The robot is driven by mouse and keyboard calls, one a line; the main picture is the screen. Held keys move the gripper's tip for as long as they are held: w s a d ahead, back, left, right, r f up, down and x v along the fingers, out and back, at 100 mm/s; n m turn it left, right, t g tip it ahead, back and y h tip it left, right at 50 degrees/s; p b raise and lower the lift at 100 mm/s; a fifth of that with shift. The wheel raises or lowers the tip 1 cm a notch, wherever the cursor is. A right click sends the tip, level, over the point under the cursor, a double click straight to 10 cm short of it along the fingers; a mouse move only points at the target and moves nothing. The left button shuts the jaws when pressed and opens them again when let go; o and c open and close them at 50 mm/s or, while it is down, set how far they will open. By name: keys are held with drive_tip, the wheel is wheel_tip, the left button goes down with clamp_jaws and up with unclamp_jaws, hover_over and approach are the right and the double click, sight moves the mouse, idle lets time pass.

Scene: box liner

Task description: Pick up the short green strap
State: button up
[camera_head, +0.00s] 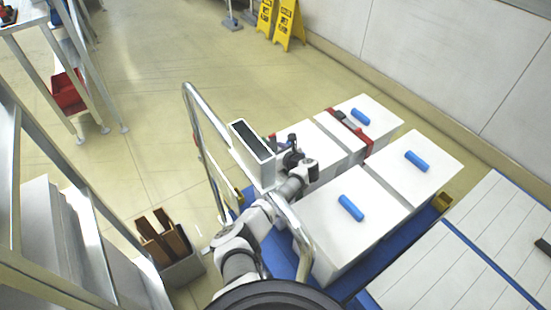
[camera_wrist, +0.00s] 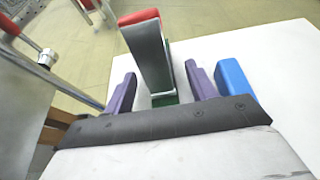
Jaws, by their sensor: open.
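My gripper (camera_wrist: 161,85) is open, with its two purple fingers apart over a white box top. Between and beyond the fingers, a green piece (camera_wrist: 166,99) shows low down, with a thin green edge running up beside a grey upright part with a red end (camera_wrist: 138,17). The green piece may be the short green strap; most of it is hidden. I cannot tell whether the fingers touch it. In the head view, my gripper (camera_head: 291,150) is at the near end of the back-left white box (camera_head: 318,140), and no green strap is clear there.
White boxes with blue cylinders (camera_head: 351,207) stand on a blue base. A red strap with a dark buckle (camera_head: 350,126) crosses the back box. Another blue cylinder (camera_wrist: 235,80) is right of my fingers.

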drive_tip(key=shift+w+a+f, duration=0.25)
drive_tip(key=shift+w+a, duration=0.05)
drive_tip(key=shift+w, duration=0.15)
drive_tip(key=shift+c, duration=0.5)
drive_tip(key=c, duration=1)
drive_tip(key=shift+r, duration=0.15)
